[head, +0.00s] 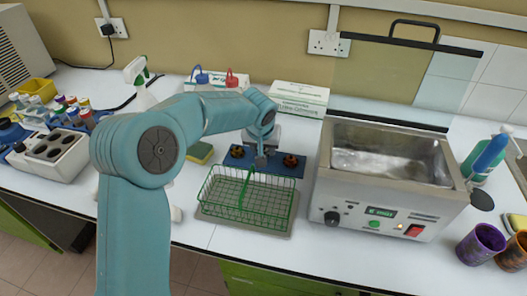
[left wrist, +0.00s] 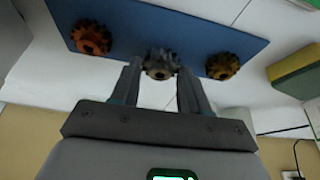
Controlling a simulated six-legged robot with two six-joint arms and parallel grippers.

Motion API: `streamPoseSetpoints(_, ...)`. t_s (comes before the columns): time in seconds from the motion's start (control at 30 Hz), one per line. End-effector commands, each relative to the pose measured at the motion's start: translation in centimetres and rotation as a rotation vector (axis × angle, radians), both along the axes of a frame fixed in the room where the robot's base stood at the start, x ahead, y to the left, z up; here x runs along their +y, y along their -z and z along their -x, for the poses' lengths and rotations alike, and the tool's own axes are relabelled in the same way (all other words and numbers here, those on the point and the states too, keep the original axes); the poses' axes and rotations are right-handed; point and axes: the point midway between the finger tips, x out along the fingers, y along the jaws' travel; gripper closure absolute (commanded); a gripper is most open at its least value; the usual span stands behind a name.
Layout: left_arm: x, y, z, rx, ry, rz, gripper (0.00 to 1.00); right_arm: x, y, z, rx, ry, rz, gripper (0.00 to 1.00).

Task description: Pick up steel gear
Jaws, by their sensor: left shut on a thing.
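The steel gear (left wrist: 160,65) is grey and toothed. In the left wrist view it sits between the two fingertips of my left gripper (left wrist: 158,80), which is shut on it. In the head view my left gripper (head: 261,157) points down over the blue mat (head: 262,172) behind the green basket, largely hiding the gear. I cannot tell whether the gear touches the mat. A copper-coloured gear (left wrist: 91,38) and a brass-coloured gear (left wrist: 222,66) lie on the mat on either side of it. My right gripper is not in view.
A green wire basket (head: 245,197) stands on a tray in front of the mat. A steel bath machine (head: 385,200) stands close on the right. A yellow-green sponge (head: 199,152) lies left of the mat. White-green boxes (head: 300,98) stand behind.

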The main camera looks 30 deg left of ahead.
Motion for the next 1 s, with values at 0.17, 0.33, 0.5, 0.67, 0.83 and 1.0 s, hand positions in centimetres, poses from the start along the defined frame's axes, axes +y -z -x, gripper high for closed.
streamPoseSetpoints(0.17,0.0,-3.8,-0.1,-0.007,0.001,0.000,0.90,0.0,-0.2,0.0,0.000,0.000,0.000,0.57)
streamPoseSetpoints(0.33,0.0,-7.6,-0.1,-0.008,0.001,0.000,0.90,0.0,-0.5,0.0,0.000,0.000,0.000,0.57)
streamPoseSetpoints(0.5,0.0,-11.4,-0.1,-0.007,0.001,0.000,0.90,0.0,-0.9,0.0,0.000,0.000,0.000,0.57)
streamPoseSetpoints(0.67,0.0,-14.4,-0.1,-0.006,0.001,0.001,0.90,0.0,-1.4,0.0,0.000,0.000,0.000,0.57)
streamPoseSetpoints(0.83,0.0,-16.7,-0.1,-0.005,0.001,0.000,0.90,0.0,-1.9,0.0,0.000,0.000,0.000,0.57)
streamPoseSetpoints(1.0,0.0,-17.9,0.0,-0.002,0.002,0.000,0.90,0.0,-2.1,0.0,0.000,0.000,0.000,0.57)
